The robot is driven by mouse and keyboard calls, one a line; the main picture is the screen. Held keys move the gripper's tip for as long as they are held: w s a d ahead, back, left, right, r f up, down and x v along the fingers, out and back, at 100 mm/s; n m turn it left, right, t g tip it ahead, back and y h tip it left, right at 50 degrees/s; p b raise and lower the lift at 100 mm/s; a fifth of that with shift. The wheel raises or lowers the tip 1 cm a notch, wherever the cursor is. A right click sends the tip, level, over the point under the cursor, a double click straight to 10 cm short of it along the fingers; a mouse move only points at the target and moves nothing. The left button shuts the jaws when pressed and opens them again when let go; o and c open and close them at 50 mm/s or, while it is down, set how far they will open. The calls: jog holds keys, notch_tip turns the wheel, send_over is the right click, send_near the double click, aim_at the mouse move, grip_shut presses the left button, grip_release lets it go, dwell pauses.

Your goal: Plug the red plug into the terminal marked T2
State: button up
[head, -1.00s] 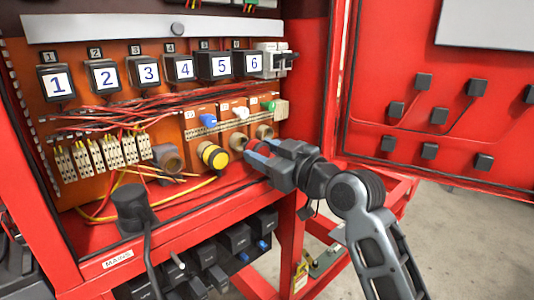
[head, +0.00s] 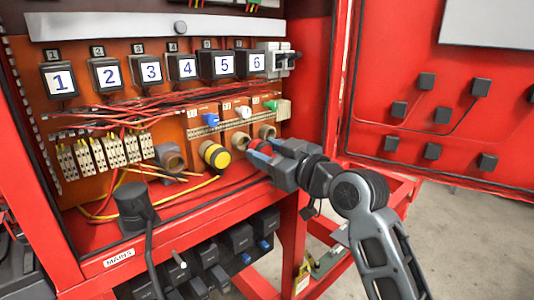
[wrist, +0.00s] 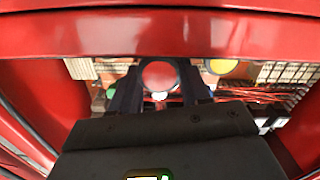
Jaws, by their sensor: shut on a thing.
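The red plug (head: 256,147) shows between the fingertips of my gripper (head: 260,154) in the head view. In the wrist view its round red end (wrist: 160,76) sits between the two dark fingers. My gripper is shut on it, in front of the right part of the terminal row. The middle round socket (head: 240,140), below the white lever, and the right socket (head: 266,131), below the green lever, look empty. The terminal marks are too small to read surely. The far end of the plug is hidden, so I cannot tell whether it touches a socket.
A yellow plug (head: 214,155) stands left of the sockets and also shows in the wrist view (wrist: 222,66). Loose cables (head: 150,205) lie on the cabinet floor. The red frame (wrist: 160,35) crosses close above in the wrist view. A black connector (head: 133,203) stands front left.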

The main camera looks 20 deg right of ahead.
jog(key=shift+x, duration=1.7)
dwell(0.6)
jog(key=shift+r, duration=0.1)
jog(key=o, duration=1.1)
jog(key=b+v, duration=0.2)
jog(key=v, duration=0.4)
jog(key=shift+s, duration=0.1)
jog(key=shift+v, duration=0.75)
